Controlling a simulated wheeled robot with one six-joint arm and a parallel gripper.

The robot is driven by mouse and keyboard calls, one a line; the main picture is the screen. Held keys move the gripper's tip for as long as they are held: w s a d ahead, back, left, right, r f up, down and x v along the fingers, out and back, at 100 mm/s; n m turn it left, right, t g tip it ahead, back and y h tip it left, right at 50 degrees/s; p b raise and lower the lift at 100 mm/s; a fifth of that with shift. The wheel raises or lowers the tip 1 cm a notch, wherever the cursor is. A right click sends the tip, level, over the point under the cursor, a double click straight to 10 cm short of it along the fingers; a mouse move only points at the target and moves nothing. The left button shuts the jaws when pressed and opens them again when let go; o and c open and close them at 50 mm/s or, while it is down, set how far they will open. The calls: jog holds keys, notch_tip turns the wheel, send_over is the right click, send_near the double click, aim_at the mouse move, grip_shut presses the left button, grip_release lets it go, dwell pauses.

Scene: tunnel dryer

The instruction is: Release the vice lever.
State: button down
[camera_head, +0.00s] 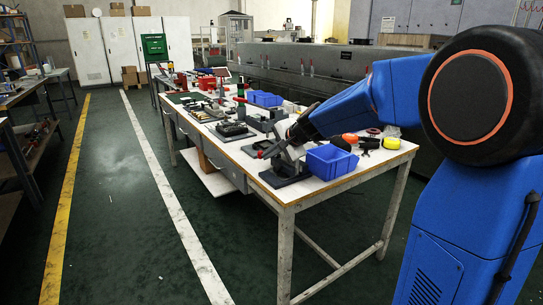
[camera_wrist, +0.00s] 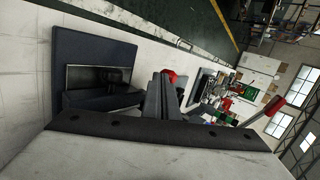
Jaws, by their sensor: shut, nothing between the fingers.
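The vice stands on a dark base (camera_head: 284,177) at the near part of the white table, beside a blue bin. A lever with a red grip (camera_head: 269,151) shows at its left in the head view. In the wrist view a red-gripped lever (camera_wrist: 298,92) sticks up at the right, apart from my gripper. My gripper (camera_wrist: 161,88) is shut and empty there, pointing across the tabletop. In the head view my gripper (camera_head: 290,146) is close over the vice, and the two partly overlap, so contact cannot be told. A dark plate with a black recess (camera_wrist: 67,50) lies left of my fingers.
A blue bin (camera_head: 331,163) stands just right of the vice. Orange and yellow round items (camera_head: 390,143) lie behind it. Several tools and another blue bin (camera_head: 264,98) crowd the far part of the table (camera_head: 345,183). The floor aisle left of the table is clear.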

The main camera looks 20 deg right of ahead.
jog(key=shift+w+a+m+t+h, duration=0.3)
jog(key=shift+w+m+h, duration=0.25)
jog(key=shift+m, duration=0.25)
jog(key=shift+w+a, duration=0.35)
jog(key=shift+w, duration=0.2)
jog(key=shift+w+a, duration=0.2)
jog(key=shift+w, duration=0.85)
jog(key=shift+w+d, duration=0.15)
jog(key=shift+w, duration=1)
